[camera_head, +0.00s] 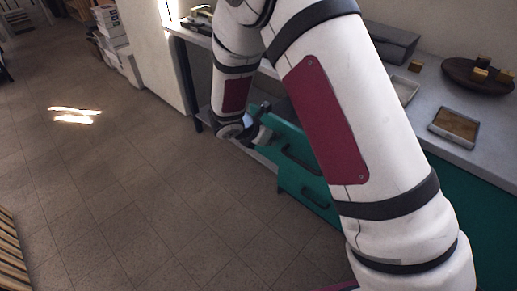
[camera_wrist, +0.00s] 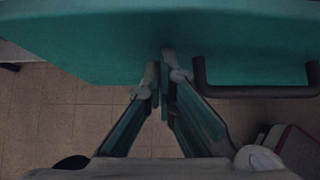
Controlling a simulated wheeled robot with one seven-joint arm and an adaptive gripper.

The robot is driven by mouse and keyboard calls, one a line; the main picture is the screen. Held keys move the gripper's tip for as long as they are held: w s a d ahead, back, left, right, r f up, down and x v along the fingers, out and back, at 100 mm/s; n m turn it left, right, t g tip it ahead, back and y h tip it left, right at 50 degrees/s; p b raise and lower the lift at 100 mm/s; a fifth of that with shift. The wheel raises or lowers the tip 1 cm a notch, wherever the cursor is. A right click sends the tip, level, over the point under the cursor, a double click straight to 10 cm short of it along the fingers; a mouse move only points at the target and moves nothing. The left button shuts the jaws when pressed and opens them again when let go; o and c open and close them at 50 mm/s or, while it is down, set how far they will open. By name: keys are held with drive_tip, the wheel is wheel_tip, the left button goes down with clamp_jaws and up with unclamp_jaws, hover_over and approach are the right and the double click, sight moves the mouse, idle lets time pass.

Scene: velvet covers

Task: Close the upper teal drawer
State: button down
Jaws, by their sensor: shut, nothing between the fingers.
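The upper teal drawer (camera_head: 284,137) shows in the head view, partly hidden behind my arm. Its front appears to stand out beyond the lower teal drawer (camera_head: 300,189), but the gap is hard to judge. In the wrist view its teal front (camera_wrist: 110,50) fills the top, with a dark bar handle (camera_wrist: 255,91) at the right. My gripper (camera_wrist: 165,72) is shut and empty, its fingertips at the teal front, left of the handle. I cannot tell whether they touch it. In the head view my gripper (camera_head: 264,131) is small beside the drawer's left end.
A grey worktop (camera_head: 425,117) above the drawers bears a metal tray (camera_head: 455,127), a dark round dish (camera_head: 462,80) with small yellowish blocks, and a grey box (camera_head: 388,42). The tiled floor (camera_head: 130,180) to the left is clear.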

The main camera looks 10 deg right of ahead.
drive_tip(key=w+d, duration=1.1)
drive_tip(key=d, duration=0.5)
drive_tip(key=shift+w, duration=0.35)
drive_tip(key=shift+d+r, duration=0.1)
drive_tip(key=shift+d, duration=0.05)
